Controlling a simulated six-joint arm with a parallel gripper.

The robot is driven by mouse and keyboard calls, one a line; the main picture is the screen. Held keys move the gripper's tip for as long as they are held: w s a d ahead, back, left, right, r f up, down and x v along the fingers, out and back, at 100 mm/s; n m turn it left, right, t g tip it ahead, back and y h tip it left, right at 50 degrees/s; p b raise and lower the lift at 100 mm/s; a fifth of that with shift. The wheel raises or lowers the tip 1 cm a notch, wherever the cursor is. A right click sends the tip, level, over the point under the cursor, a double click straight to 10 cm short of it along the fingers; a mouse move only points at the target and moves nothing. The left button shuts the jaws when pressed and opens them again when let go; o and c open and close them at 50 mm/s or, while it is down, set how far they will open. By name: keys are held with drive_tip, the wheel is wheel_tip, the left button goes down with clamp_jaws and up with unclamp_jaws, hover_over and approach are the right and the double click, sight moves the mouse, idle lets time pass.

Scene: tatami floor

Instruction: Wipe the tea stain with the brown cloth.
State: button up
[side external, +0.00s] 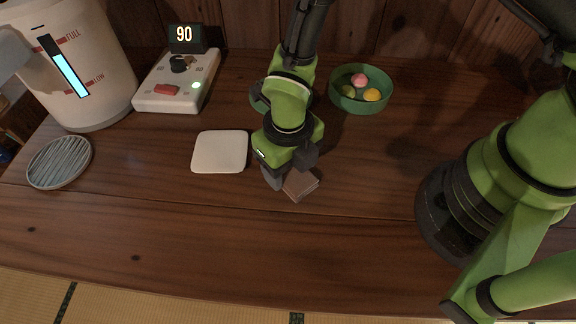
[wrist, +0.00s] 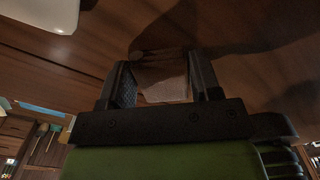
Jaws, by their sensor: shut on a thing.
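The brown cloth (side external: 301,185) is a small folded square at the tip of my gripper (side external: 286,175), near the middle of the wooden table. My gripper points down and is shut on the cloth. In the wrist view the cloth (wrist: 164,88) sits between the two dark fingers (wrist: 163,72). I cannot tell if the cloth touches the tabletop. No tea stain shows clearly in the side view. A dark patch (wrist: 155,54) lies just beyond the fingers in the wrist view; I cannot tell if it is stain, wood grain or shadow.
A pale square mat (side external: 219,152) lies left of my gripper. A green bowl (side external: 338,98) with colored balls stands behind right. A greenish round thing (side external: 257,97) is partly hidden by my arm. A control box (side external: 150,92), a kettle (side external: 105,70) and a round slatted coaster (side external: 60,162) are left. The front is clear.

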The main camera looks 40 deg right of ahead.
drive_tip(key=shift+w+d+r, duration=0.1)
drive_tip(key=shift+w+d, duration=2.8)
drive_tip(key=shift+d, duration=0.05)
wheel_tip(320, 180, up, 8)
drive_tip(key=shift+s, duration=0.1)
